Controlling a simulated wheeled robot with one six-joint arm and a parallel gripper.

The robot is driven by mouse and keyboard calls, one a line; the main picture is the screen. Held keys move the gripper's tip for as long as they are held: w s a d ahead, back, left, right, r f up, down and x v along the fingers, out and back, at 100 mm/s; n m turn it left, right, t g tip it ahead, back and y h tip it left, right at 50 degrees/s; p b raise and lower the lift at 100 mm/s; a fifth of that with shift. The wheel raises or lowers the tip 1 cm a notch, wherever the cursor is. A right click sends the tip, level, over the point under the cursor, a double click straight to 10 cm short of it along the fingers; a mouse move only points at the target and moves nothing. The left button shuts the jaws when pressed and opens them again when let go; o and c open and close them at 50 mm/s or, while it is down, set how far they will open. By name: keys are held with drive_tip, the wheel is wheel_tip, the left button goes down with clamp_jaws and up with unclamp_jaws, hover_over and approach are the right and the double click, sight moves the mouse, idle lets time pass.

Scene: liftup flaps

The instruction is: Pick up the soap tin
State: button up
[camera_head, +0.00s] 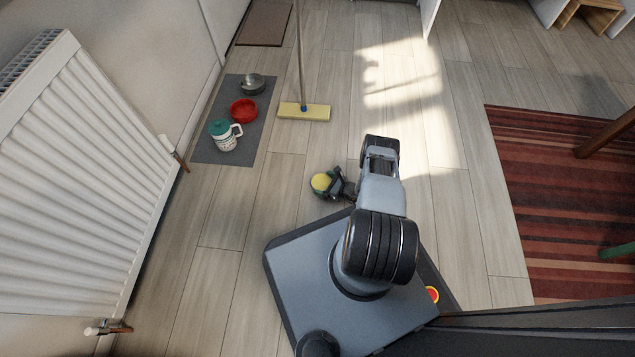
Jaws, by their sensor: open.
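The dark green and black fingers are open and seem to lie around or beside the yellow top. I cannot tell whether they touch it. The tin's lower side is hidden by the fingers and by the view from above.
A grey mat (205,148) at the left holds a teal-lidded mug (226,142), a red bowl (243,110) and a metal pot (252,84). A yellow mop head (304,112) lies beyond. A radiator (75,190) stands left, a striped rug (560,210) right. Floor around the tin is clear.

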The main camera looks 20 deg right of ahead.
drive_tip(key=shift+w+a+f, duration=0.2)
drive_tip(key=shift+w+f, duration=0.1)
drive_tip(key=shift+w, duration=0.05)
drive_tip(key=shift+w+d, duration=0.1)
drive_tip(key=shift+w, duration=0.1)
drive_tip(key=shift+a, duration=0.2)
drive_tip(key=c, duration=0.5)
drive_tip(key=shift+c, duration=1.3)
drive_tip(key=shift+r, duration=0.1)
